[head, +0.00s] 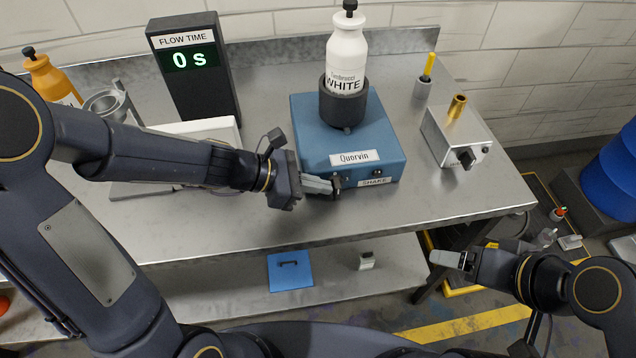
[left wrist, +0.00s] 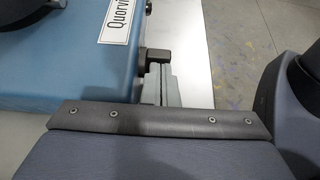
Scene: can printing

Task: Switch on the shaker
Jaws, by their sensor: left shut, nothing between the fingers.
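The shaker is a blue box (head: 310,140) labelled "Quorvin" on the steel bench; it also shows in the left wrist view (left wrist: 60,75). A dark holder (head: 343,108) on top carries a white bottle (head: 346,60) marked "WHITE". The front has a "SHAKE" label (head: 374,181) and a dark knob (head: 336,182) to its left. My left gripper (head: 325,186) is shut and empty, its tips at the knob. In the left wrist view its fingertips (left wrist: 160,82) are close to the dark knob (left wrist: 154,57); contact is unclear. My right gripper (head: 447,259) hangs beyond the bench's front edge.
A dark display (head: 195,75) reads "FLOW TIME 0 s". A grey box with a knob (head: 460,135) stands right of the shaker. An orange bottle (head: 50,80) is at the back left. A lower shelf (head: 330,275) holds a blue square piece (head: 290,272).

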